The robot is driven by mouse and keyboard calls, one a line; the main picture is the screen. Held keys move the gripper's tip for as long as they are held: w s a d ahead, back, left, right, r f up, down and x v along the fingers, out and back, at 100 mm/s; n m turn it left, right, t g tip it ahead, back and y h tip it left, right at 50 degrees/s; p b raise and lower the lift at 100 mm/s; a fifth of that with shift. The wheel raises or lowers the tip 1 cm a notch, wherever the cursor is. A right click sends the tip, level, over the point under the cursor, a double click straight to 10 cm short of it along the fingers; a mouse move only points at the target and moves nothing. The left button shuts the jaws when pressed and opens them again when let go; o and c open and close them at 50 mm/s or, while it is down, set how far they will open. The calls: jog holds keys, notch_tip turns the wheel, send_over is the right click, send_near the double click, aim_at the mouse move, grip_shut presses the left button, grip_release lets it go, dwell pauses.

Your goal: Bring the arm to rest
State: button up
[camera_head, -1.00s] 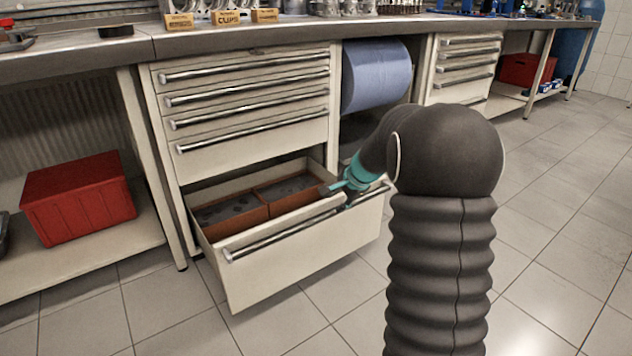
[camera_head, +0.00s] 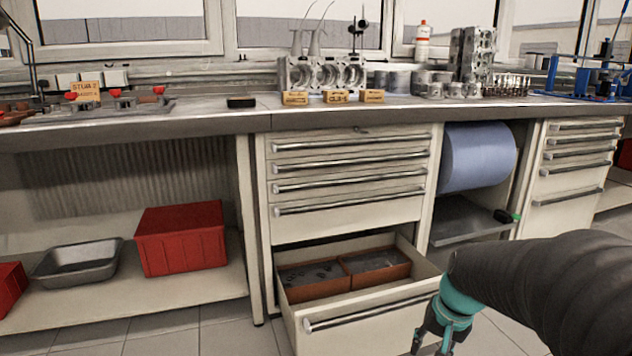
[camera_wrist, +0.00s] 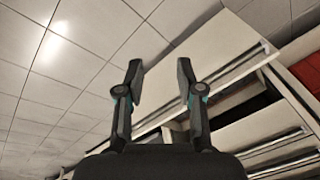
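My gripper (camera_head: 436,338) is at the bottom of the head view, in front of the right end of the open bottom drawer (camera_head: 372,311). It points down and its lower end is near the frame edge. In the wrist view my gripper (camera_wrist: 158,80) shows two fingers spread apart with nothing between them. The tiled floor and the drawer front (camera_wrist: 205,62) lie beyond the fingers. My dark sleeved arm comes in from the right of the head view.
The open drawer holds two brown bins (camera_head: 376,268). A blue paper roll (camera_head: 478,157) hangs to its right. A red crate (camera_head: 181,238) and a grey tray (camera_head: 78,262) stand on the left shelf. Engine parts and small labelled boxes (camera_head: 337,97) line the bench top.

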jog(key=s+a+r+n+t+h+p, duration=0.1)
jog(key=s+a+r+n+t+p, duration=0.2)
jog(key=s+r, duration=1.1)
jog(key=s+a+n+p, duration=0.1)
jog(key=a+p, duration=0.2)
jog(key=shift+s+n, duration=0.2)
jog(key=shift+n, duration=0.1)
